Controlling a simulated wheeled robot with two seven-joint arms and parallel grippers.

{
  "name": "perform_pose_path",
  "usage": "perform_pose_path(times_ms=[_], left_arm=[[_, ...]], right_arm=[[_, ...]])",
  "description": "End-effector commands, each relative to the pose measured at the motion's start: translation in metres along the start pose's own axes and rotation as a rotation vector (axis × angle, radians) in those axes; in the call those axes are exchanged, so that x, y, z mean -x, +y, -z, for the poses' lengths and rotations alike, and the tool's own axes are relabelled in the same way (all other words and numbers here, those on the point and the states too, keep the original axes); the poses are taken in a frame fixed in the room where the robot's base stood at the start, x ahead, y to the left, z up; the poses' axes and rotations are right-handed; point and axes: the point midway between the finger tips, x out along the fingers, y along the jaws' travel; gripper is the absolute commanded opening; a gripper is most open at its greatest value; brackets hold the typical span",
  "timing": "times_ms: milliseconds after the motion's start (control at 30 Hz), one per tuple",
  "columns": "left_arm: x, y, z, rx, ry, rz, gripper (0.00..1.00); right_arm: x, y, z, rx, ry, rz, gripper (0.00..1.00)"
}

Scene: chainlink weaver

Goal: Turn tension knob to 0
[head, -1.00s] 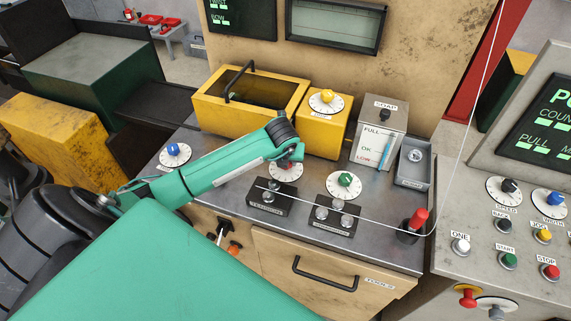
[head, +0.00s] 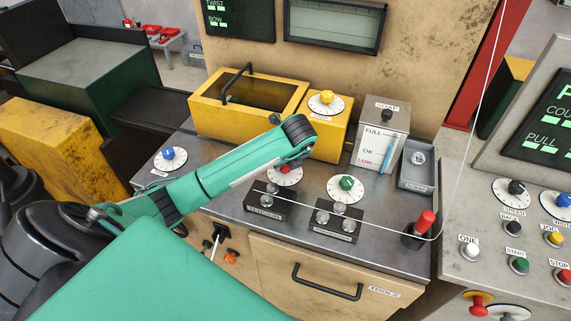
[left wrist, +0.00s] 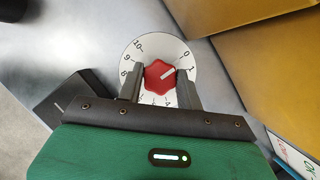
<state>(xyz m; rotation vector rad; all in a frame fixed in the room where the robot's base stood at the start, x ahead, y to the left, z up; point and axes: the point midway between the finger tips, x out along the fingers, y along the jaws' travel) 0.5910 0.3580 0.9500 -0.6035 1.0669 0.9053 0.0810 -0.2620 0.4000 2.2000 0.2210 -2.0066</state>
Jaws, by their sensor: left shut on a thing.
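The red tension knob (left wrist: 158,76) sits on a round white dial (left wrist: 138,55) numbered up to 10. In the left wrist view its white pointer line points to the upper right, between 0 and 1. My left gripper (left wrist: 160,84) comes down over the knob, with one dark finger on each side, and is shut on it. In the head view, the red knob (head: 285,169) and its dial (head: 285,180) are partly hidden under my left gripper (head: 290,163). My right gripper is not in view.
A blue knob (head: 167,153), a green knob (head: 347,183) and a yellow knob (head: 326,97) stand around it. Two dark roller blocks (head: 271,203) (head: 334,225) carry a thread in front. A yellow bin (head: 205,113) and a soap box (head: 381,132) stand behind.

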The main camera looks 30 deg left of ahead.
Motion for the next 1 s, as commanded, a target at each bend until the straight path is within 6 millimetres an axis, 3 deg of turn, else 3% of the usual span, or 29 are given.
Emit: perform_pose_path(times_ms=[400, 433, 500, 533, 833, 1000], left_arm=[[0.0, 0.0, 0.0, 0.007, 0.0, -0.002, 0.13], [0.0, 0.0, 0.0, 0.007, 0.0, -0.002, 0.42], [0.0, 0.0, 0.0, 0.006, 0.001, -0.002, 0.55], [0.0, 0.0, 0.0, 0.006, 0.001, -0.002, 0.57], [0.001, 0.0, 0.0, 0.006, 0.001, -0.001, 0.57], [0.018, -0.001, 0.0, 0.006, 0.0, 0.002, 0.57]], right_arm=[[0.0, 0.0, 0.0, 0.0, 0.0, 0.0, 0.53], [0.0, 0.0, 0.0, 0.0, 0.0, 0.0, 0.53], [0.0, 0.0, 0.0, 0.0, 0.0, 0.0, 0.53], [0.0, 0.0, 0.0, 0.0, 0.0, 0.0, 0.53], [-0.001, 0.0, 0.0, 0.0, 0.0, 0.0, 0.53], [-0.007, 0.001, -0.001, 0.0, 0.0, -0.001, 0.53]])
